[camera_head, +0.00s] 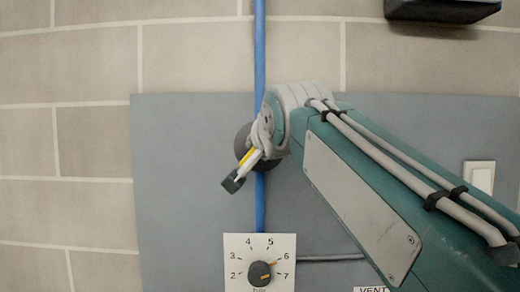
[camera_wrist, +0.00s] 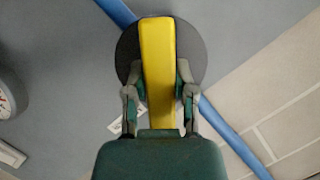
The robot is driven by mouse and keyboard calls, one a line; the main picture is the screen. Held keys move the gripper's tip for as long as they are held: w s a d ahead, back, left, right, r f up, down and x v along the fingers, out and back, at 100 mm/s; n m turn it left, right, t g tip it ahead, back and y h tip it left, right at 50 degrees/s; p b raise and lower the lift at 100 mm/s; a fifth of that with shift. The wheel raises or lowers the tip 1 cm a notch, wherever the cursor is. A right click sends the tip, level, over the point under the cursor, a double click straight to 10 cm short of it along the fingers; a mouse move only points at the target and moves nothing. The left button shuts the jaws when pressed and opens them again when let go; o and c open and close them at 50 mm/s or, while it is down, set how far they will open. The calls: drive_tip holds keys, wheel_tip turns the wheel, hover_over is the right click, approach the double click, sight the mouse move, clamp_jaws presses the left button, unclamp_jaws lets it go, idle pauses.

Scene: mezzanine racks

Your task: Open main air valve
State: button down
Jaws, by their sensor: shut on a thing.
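The main air valve shows as a dark round body (camera_wrist: 128,50) with a yellow lever (camera_wrist: 157,40), on a blue pipe (camera_wrist: 232,138). In the wrist view the lever lies at a slant to the pipe. My gripper (camera_wrist: 159,82) is shut on the lever, a finger on each side of it. In the head view the blue pipe (camera_head: 260,50) runs vertically. The valve body (camera_head: 241,140) is mostly hidden behind my wrist, and only a thin strip of the yellow lever (camera_head: 246,157) shows beside my fingers.
A white dial plate (camera_head: 235,245) with a dark knob (camera_head: 260,274) sits below the valve. A light switch (camera_head: 480,177) is on the grey panel (camera_head: 180,190) at the right. A dark box (camera_head: 442,10) hangs at upper right. A gauge (camera_wrist: 9,97) shows in the wrist view.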

drive_tip(key=n+h, duration=0.1)
drive_tip(key=n, duration=0.1)
drive_tip(key=shift+w+a+f+n+g+h, duration=0.1)
drive_tip(key=shift+a+f+n+g+h, duration=0.1)
drive_tip(key=shift+f+n+g+h, duration=0.15)
drive_tip(key=shift+n+h, duration=0.95)
drive_tip(key=shift+n, duration=0.3)
drive_tip(key=shift+c, duration=2.2)
unclamp_jaws()
drive_tip(key=shift+r, duration=0.1)
